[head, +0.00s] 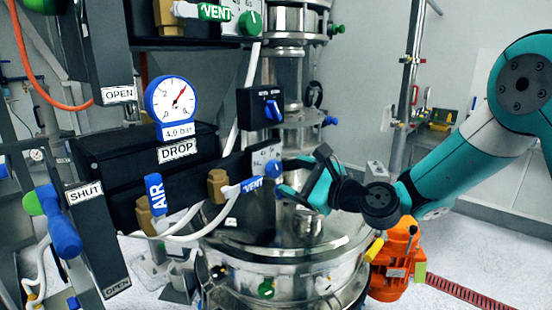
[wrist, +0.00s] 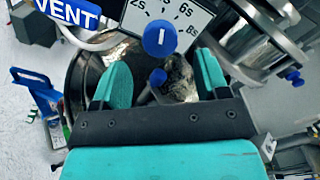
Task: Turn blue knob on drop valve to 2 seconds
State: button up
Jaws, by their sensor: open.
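The blue knob (wrist: 160,38) sits on a white dial plate (wrist: 203,14) at the top of the wrist view. Its white line points straight up, between the 2s mark on the left and the 6s mark on the right. In the head view the blue knob (head: 273,169) is at the right end of the black drop valve (head: 105,158), which carries a DROP label (head: 178,151). My gripper (wrist: 160,72) is open and empty. Its teal fingers are either side of the knob's line, just short of it in the wrist view. In the head view my gripper (head: 290,186) is close to the knob.
A blue VENT lever (wrist: 68,12) is left of the dial, and a blue AIR lever (head: 155,194) is further left. A black box with a blue switch (head: 272,110) is above the knob. A metal vessel (head: 285,250) is below. An orange motor (head: 398,255) stands at lower right.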

aim_at(277, 171)
jog(key=p+x, duration=0.2)
jog(key=x, duration=0.3)
jog(key=shift+w+a, duration=0.25)
jog(key=shift+a, duration=0.05)
jog(key=c, duration=0.9)
